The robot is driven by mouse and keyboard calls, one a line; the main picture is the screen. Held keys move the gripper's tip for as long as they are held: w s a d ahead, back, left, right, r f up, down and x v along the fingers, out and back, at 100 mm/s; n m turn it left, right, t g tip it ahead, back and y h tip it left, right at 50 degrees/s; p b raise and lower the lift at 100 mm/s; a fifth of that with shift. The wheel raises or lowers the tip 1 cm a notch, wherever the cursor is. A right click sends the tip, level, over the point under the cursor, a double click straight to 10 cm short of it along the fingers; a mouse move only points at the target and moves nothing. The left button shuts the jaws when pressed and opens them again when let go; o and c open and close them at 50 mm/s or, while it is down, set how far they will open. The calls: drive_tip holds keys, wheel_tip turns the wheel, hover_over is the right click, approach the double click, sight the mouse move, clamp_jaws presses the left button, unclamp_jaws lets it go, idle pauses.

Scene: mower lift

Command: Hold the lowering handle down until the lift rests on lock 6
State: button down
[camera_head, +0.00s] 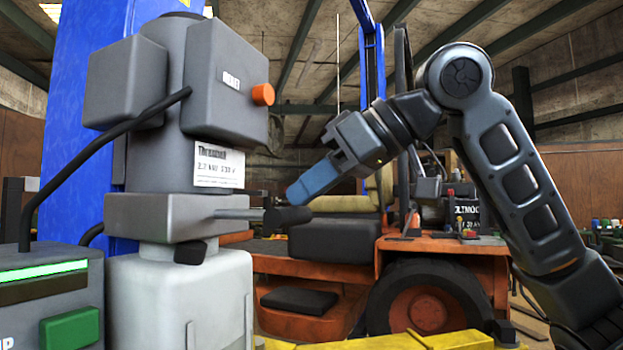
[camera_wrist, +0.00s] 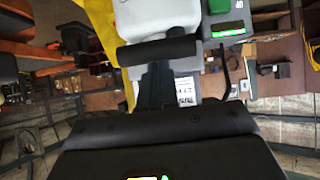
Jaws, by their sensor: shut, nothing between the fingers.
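The lowering handle is a grey rod ending in a black grip (camera_head: 288,216), which sticks out to the right from the grey valve block of the power unit (camera_head: 217,160). In the wrist view the grip (camera_wrist: 157,50) lies crosswise just beyond my fingers. My gripper (camera_head: 299,193) is shut and empty, its blue fingertips pointing down and left at the top of the grip. I cannot tell whether they touch it. The blue lift column (camera_head: 75,125) stands behind the unit. The lift's locks cannot be made out.
An orange control button (camera_head: 262,95) juts from the unit's upper box, near my arm's side. A box with a lit green strip and a green button (camera_head: 70,329) stands at the lower left. An orange vehicle (camera_head: 430,262) is behind my gripper.

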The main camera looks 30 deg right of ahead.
sight(298, 219)
wheel_tip(298, 219, down, 3)
drive_tip(key=t+b, duration=0.1)
drive_tip(key=b, duration=0.1)
drive_tip(key=t+y+b, duration=0.1)
drive_tip(key=b, duration=0.2)
drive_tip(key=shift+s+d+f+y+b, duration=0.1)
drive_tip(key=shift+s+y+b, duration=0.05)
drive_tip(key=shift+y+b, duration=0.2)
wheel_tip(298, 219, down, 4)
drive_tip(key=t+y+b, duration=0.1)
drive_tip(key=t+b, duration=0.1)
drive_tip(key=b, duration=0.3)
drive_tip(key=shift+f+y, duration=0.15)
drive_tip(key=shift+y, duration=0.1)
